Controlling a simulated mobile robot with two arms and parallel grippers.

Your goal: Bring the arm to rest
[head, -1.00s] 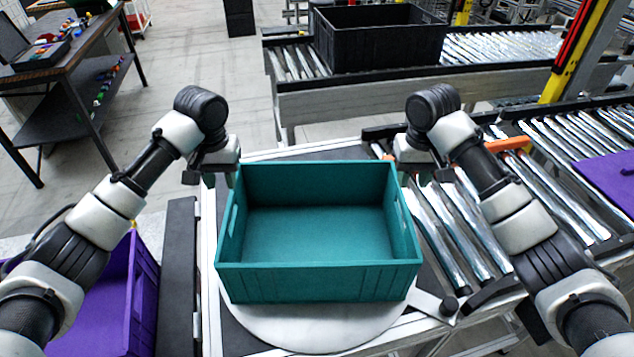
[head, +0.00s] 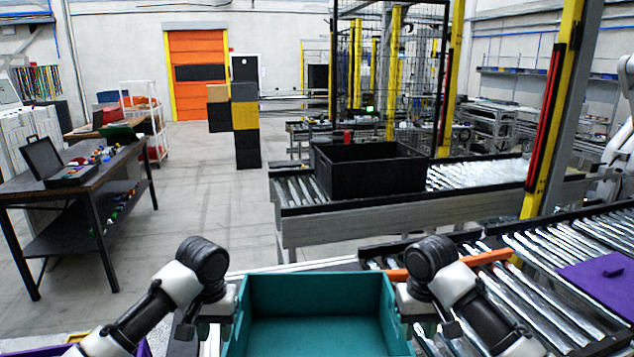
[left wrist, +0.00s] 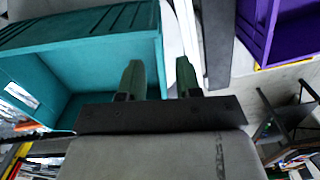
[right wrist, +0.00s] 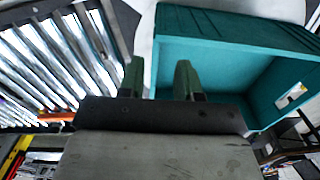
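An empty teal crate (head: 318,285) stands at the bottom middle of the head view, its near part cut off by the frame. My left gripper (head: 232,318) is by its left side and my right gripper (head: 402,318) by its right side. In the left wrist view the two green fingers (left wrist: 160,80) are apart, with the teal crate's wall (left wrist: 100,50) reaching into the gap in the picture. In the right wrist view the fingers (right wrist: 158,80) are also apart, beside the crate (right wrist: 215,55). I cannot tell whether any finger touches the crate.
A purple crate (left wrist: 265,30) is beside the stand at the left. Roller conveyors run at right, with a purple panel (head: 605,285) on one and a black crate (head: 368,170) on the far one. A workbench (head: 85,175) stands left. Open floor (head: 200,200) lies between.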

